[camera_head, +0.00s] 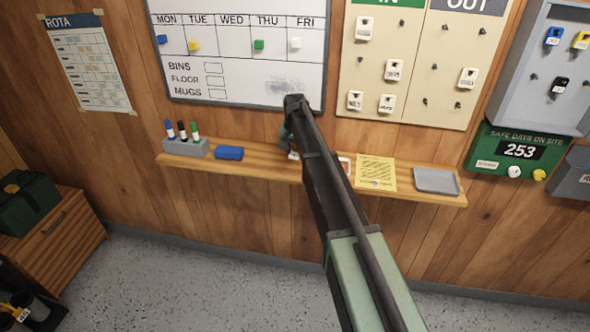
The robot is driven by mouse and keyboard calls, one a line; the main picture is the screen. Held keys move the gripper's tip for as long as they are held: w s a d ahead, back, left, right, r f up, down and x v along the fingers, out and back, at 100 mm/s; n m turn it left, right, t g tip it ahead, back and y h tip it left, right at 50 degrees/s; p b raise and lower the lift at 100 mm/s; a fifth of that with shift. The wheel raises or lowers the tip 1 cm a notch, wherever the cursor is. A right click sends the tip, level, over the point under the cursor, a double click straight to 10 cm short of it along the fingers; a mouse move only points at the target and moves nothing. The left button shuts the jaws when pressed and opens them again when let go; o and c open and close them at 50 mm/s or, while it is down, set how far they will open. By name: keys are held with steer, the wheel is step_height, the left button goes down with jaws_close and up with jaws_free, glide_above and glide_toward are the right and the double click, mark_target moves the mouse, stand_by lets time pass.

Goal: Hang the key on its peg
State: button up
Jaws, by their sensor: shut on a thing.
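My gripper (289,142) is low in front of the wall, just above the shelf and below the whiteboard, partly hidden behind my arm. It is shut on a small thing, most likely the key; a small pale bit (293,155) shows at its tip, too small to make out. The key cabinet (535,68) is on the wall at the upper right, apart from my gripper. In it hang a blue-tagged key (553,36), a yellow-tagged key (582,40) and a black-tagged key (561,85). A bare peg (532,76) shows left of the black tag.
The wall shelf (268,166) carries a pen holder (186,147), a blue eraser (229,153), a yellow note (376,172) and a grey tray (437,181). Floor below is clear.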

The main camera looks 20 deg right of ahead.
mark_target(295, 152)
step_height(295, 152, down, 4)
steer(key=b, duration=0.4)
steer(key=shift+f, duration=0.25)
steer(key=shift+r, duration=0.3)
steer(key=shift+c, duration=0.2)
steer(key=shift+f, duration=0.2)
steer(key=o, duration=0.8)
steer(key=shift+o, duration=0.2)
steer(key=shift+r, duration=0.1)
step_height(295, 152, up, 12)
steer(key=p, duration=1.2)
steer(key=shift+r, duration=0.25)
steer(key=shift+s+f, duration=0.15)
steer(key=shift+s, duration=0.15)
steer(key=s+a+n, duration=0.2)
steer(key=s+a, duration=0.1)
steer(key=s, duration=1.6)
steer(key=s+a+n, duration=0.3)
steer(key=s, duration=1.6)
steer(key=shift+a, duration=0.15)
